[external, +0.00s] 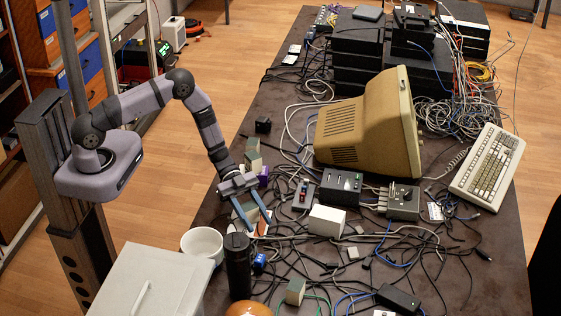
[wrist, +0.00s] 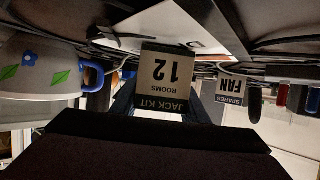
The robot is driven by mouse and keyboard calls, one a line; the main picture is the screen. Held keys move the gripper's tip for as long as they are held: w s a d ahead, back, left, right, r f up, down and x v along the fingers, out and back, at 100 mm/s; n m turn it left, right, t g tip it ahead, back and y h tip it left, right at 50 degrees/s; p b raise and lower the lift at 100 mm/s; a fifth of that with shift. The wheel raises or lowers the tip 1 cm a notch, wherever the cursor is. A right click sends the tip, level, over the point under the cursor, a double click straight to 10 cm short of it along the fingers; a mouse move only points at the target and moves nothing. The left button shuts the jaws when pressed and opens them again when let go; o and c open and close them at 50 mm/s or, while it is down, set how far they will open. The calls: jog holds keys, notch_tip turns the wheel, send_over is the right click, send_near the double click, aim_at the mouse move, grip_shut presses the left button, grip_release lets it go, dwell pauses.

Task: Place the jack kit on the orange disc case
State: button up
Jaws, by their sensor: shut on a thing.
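The jack kit is a small box labelled "JACK KIT ROOMS 12" in the wrist view (wrist: 167,78), where it appears upside down. My gripper (external: 259,227) is shut on it. In the external view, the kit (external: 249,209) shows as a grey-green block between my blue fingers. A flat white sheet or case with some orange (external: 262,221) lies at my fingertips; it also shows beyond the kit in the wrist view (wrist: 200,28). I cannot tell surely whether this is the orange disc case, or whether the kit touches it.
A white cup (external: 202,244) and a dark cylinder (external: 238,265) stand close by. A box labelled "SPARES FAN" (wrist: 231,88) shows in the wrist view. A white box (external: 326,221), a black device (external: 340,187) and a beige monitor (external: 350,128) stand rightward. Loose cables cover much of the table.

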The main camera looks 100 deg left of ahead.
jog(key=o, duration=1.1)
jog(key=shift+f, duration=0.1)
jog(key=shift+a+r, duration=0.1)
jog(key=shift+r, duration=0.1)
jog(key=b+v, duration=0.3)
jog(key=v, duration=0.9)
